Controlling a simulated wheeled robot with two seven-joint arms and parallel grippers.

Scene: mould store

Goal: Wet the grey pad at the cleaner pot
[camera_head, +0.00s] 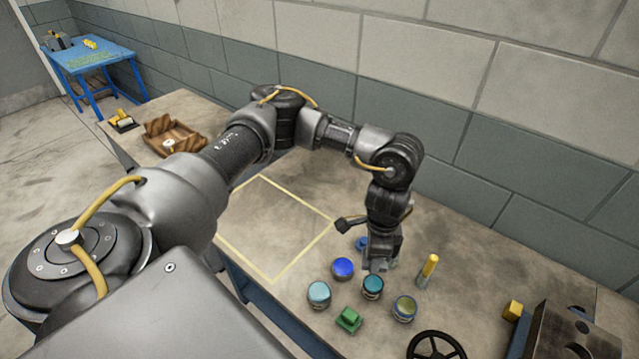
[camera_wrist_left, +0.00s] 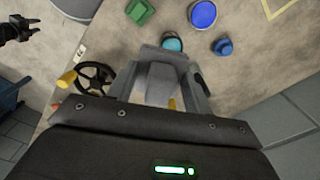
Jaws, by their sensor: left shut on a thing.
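My left gripper (camera_head: 380,264) points down over the bench among the pots. In the left wrist view it is shut on a grey block (camera_wrist_left: 162,80), which looks like the grey pad. A dark teal pot (camera_head: 372,287) stands right by the fingertips and shows just beyond the pad in the wrist view (camera_wrist_left: 172,44). Whether they touch is unclear. Other pots are blue (camera_head: 343,268), pale teal (camera_head: 319,294) and olive-topped (camera_head: 404,308); I cannot tell which holds cleaner. My right gripper (camera_wrist_left: 34,26) is at the wrist view's upper left, fingers apart and empty.
A green block (camera_head: 349,320), a small blue knobbed thing (camera_head: 361,243) and a yellow-topped stick (camera_head: 428,270) stand close around. A black handwheel (camera_head: 436,347), yellow block (camera_head: 512,310) and metal mould (camera_head: 575,345) are at the right. The taped square (camera_head: 268,275) is bare where visible.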

